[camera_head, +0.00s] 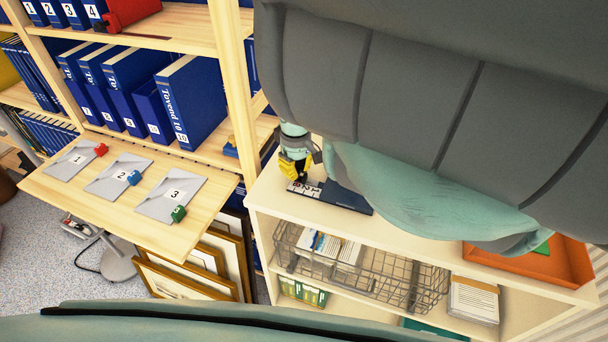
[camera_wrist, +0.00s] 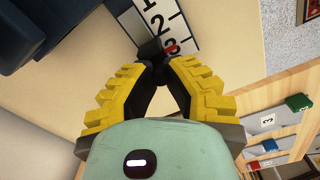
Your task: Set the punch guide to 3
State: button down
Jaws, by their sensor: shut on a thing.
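The dark blue hole punch (camera_head: 345,197) lies on the top of the cream shelf unit. Its white number strip (camera_wrist: 160,22) shows 1, 2 and 3 in the wrist view. A dark guide slider (camera_wrist: 150,50) sits at the strip's edge, with a small red pointer (camera_wrist: 172,47) over or beside the 3; the exact alignment is hard to tell. My gripper (camera_wrist: 154,78), with yellow ribbed fingers, is shut on the slider. The fingertips hide part of it. In the head view my gripper (camera_head: 295,178) is at the left end of the punch.
My arm covers much of the cream shelf top (camera_head: 262,197). An orange tray (camera_head: 500,258) stands at its right end, and a wire basket (camera_head: 385,280) is below. At left, a wooden board (camera_head: 120,222) holds numbered envelopes with coloured clips. Blue binders (camera_head: 190,100) fill the shelf behind.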

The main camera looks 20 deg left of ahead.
jog(key=c, duration=0.9)
grip_release()
jog(key=shift+a, duration=0.1)
notch_tip(320, 180, up, 6)
jog(key=shift+r, duration=0.75)
